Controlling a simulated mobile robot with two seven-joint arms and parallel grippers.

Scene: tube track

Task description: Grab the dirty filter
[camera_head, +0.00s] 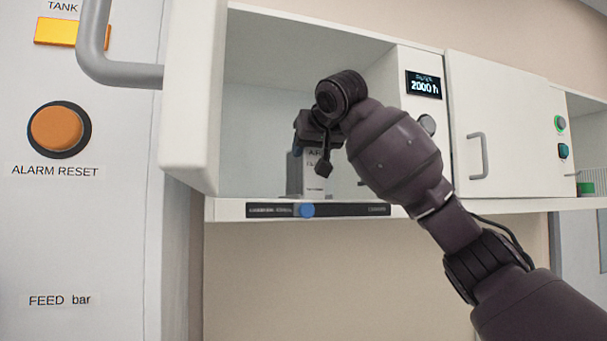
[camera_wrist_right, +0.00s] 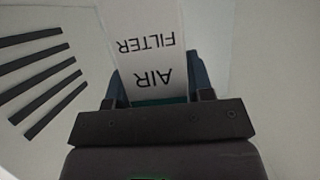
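The air filter, a pale box with "AIR FILTER" lettering (camera_wrist_right: 158,60), stands inside the open white cabinet; its lower part also shows in the head view (camera_head: 312,180). I cannot tell from its surface whether it is dirty. My right gripper (camera_wrist_right: 160,88) reaches into the cabinet, with one finger on each side of the filter. Both fingers look close to its sides, but whether they press on it is unclear. In the head view my right gripper (camera_head: 316,138) hides the filter's top. My left gripper is not in view.
The open cabinet door (camera_head: 192,95) stands at the left of the opening. A panel with a "2000 h" display (camera_head: 423,85) and a closed door (camera_head: 510,130) are at the right. Dark slots (camera_wrist_right: 45,75) show in the wrist view.

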